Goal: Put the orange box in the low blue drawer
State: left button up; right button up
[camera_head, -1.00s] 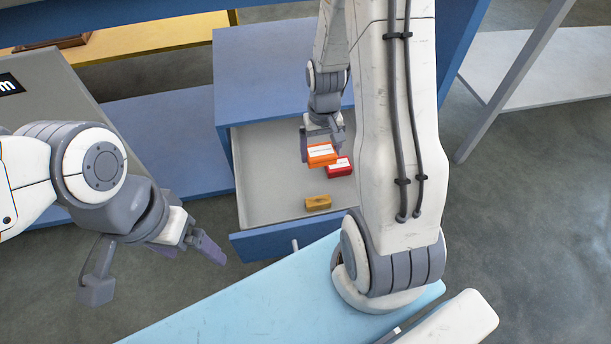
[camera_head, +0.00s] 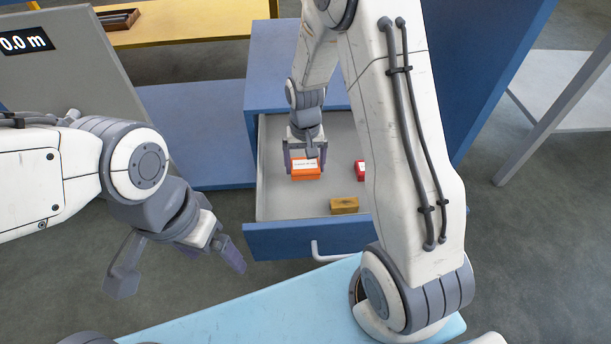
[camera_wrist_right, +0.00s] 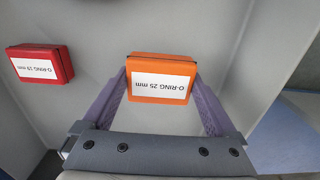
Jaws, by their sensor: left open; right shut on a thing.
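The orange box (camera_head: 306,170) has a white label, which reads "O-RING 25 mm" in the right wrist view (camera_wrist_right: 160,80). My right gripper (camera_head: 304,168) is shut on it, one finger on each side, over the left part of the open blue drawer (camera_head: 318,239). I cannot tell whether the box touches the drawer floor. The drawer is pulled out of a blue cabinet (camera_head: 272,75). My left gripper (camera_head: 185,268) is open and empty, left of the drawer and outside it.
A red box (camera_head: 360,171) and a brown-yellow box (camera_head: 344,205) lie in the drawer to the right. The red box, partly behind my right arm, also shows in the right wrist view (camera_wrist_right: 40,64). A grey panel (camera_head: 60,65) stands at the left.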

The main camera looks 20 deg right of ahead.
aim_at(305, 173)
notch_tip(305, 173, down, 4)
jog(key=shift+r+b, duration=0.1)
jog(key=shift+b, duration=1.1)
jog(key=shift+r, duration=0.15)
jog(key=o, duration=1.1)
notch_tip(305, 173, up, 12)
jog(key=p, duration=0.8)
